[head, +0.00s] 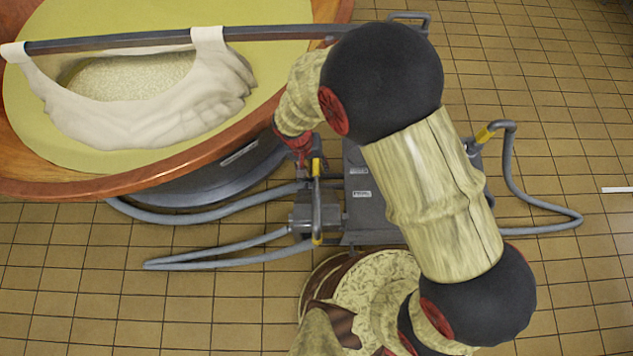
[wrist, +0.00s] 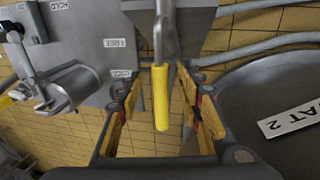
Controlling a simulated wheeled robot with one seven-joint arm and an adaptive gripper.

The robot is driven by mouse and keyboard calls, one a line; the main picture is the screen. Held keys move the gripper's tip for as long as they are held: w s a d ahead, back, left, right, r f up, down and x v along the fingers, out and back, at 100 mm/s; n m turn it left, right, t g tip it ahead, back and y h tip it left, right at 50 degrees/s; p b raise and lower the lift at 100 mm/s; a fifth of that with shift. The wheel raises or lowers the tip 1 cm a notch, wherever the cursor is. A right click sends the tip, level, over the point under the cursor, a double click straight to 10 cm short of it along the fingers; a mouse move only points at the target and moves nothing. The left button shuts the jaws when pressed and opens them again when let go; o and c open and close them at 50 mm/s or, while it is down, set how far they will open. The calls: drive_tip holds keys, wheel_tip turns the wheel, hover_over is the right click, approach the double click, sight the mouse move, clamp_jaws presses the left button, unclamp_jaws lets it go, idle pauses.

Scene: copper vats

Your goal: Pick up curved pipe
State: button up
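A grey curved pipe with yellow ends (head: 317,205) stands at the grey pump unit beside the vat in the head view. In the wrist view its yellow end (wrist: 161,98) and a grey bend above it show between my fingers. My gripper (wrist: 160,84) is open, with a finger on each side of the yellow end and visible gaps to it. In the head view my wrist comes down near the pipe's upper end, and my fingers are mostly hidden there. I cannot tell how far the pipe is in depth.
A copper vat (head: 130,182) with a cloth of curd hanging from a bar (head: 110,42) fills the upper left. The grey pump unit (head: 370,205) stands under my arm. Grey hoses (head: 220,262) lie on the tiled floor. The floor at right is mostly clear.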

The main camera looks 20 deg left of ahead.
drive_tip(key=shift+d+f, duration=0.2)
drive_tip(key=shift+f, duration=1)
drive_tip(key=shift+r, duration=0.1)
drive_tip(key=shift+c, duration=0.3)
clamp_jaws()
drive_tip(key=shift+w, duration=0.1)
